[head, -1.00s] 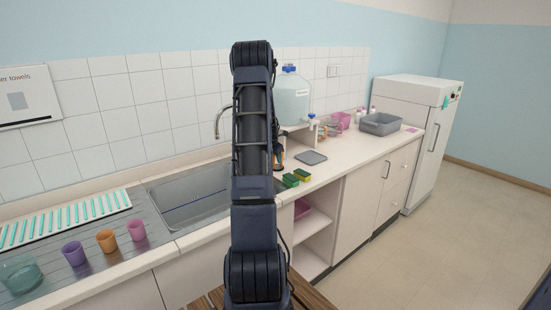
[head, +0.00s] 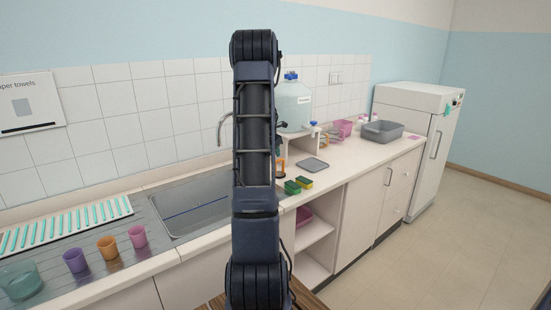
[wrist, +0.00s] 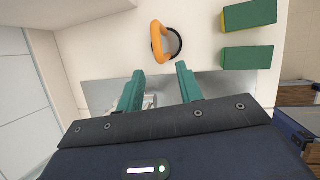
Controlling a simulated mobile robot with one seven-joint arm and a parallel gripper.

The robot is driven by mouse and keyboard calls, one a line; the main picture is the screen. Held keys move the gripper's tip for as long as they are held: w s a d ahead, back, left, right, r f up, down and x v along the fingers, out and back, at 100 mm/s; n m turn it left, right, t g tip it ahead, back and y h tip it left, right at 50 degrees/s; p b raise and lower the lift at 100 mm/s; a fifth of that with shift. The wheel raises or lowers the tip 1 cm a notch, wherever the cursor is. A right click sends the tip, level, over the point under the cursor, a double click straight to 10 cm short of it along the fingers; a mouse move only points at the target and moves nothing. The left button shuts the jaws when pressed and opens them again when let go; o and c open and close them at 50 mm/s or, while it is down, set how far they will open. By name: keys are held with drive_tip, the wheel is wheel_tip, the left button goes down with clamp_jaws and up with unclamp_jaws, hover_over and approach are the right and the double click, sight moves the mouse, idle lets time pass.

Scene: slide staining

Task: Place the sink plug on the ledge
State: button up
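The sink plug seems to be the black disc with an upright orange ring handle (wrist: 157,42), on the pale counter in the wrist view. In the head view its orange part (head: 281,168) shows just right of my arm, partly hidden. My gripper (wrist: 160,82) has two teal fingers spread apart with nothing between them. The plug lies beyond the fingertips, roughly in line with the gap, and apart from them. In the head view my arm hides most of the gripper. I cannot tell which surface is the ledge.
Two green and yellow sponges (wrist: 248,57) lie right of the plug. The metal sink (head: 190,205) is left of my arm in the head view. Cups stand on the drainboard.

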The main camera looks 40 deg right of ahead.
drive_tip(key=s+a+r+m+t+y, duration=0.1)
drive_tip(key=s+a+r+m, duration=0.3)
drive_tip(key=a, duration=0.6)
drive_tip(key=s+a+r+m, duration=0.2)
drive_tip(key=s+a+r, duration=0.1)
drive_tip(key=a+r, duration=0.55)
drive_tip(key=s+a+r+m+t+y, duration=0.1)
drive_tip(key=s+a+r+m, duration=0.25)
drive_tip(key=a, duration=0.85)
drive_tip(key=s+a+m+y, duration=0.2)
drive_tip(key=s+a+m, duration=0.7)
drive_tip(key=s+a, duration=0.9)
drive_tip(key=s, duration=0.4)
drive_tip(key=shift+a+f, duration=0.3)
